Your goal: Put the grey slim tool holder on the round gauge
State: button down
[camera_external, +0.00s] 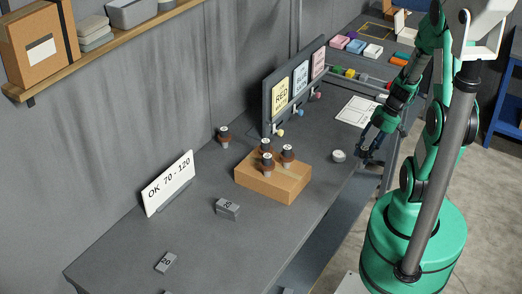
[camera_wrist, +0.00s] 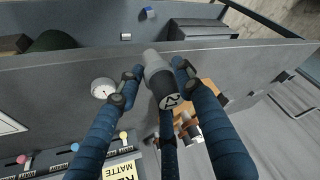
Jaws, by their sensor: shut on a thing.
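The grey slim tool holder (camera_wrist: 153,62) sits between the blue fingers of my gripper (camera_wrist: 156,72), its dark numbered end facing the wrist camera. My gripper is shut on it. In the external view my gripper (camera_external: 369,154) is near the table's right edge, and the held piece is too small and dark to make out there. The round gauge (camera_external: 339,156) lies on the table just left of my gripper. In the wrist view the gauge (camera_wrist: 103,88) shows its white dial left of the fingers, apart from the holder, with nothing on it.
A wooden block (camera_external: 272,184) holding several brown tool holders stands left of the gauge. Another brown holder (camera_external: 224,137) stands behind it. A board with coloured cards (camera_external: 292,87) is at the back. A white sheet (camera_external: 358,111) lies beyond the gauge. Grey blocks (camera_external: 228,208) stand in front.

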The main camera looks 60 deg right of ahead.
jog(key=shift+w, duration=0.1)
send_over(340, 153)
jog(key=shift+d+f, duration=0.2)
jog(key=shift+f, duration=0.5)
dwell(0.5)
jog(key=shift+f, duration=1.75)
jog(key=shift+f, duration=0.15)
jog(key=c, duration=1.1)
grip_release()
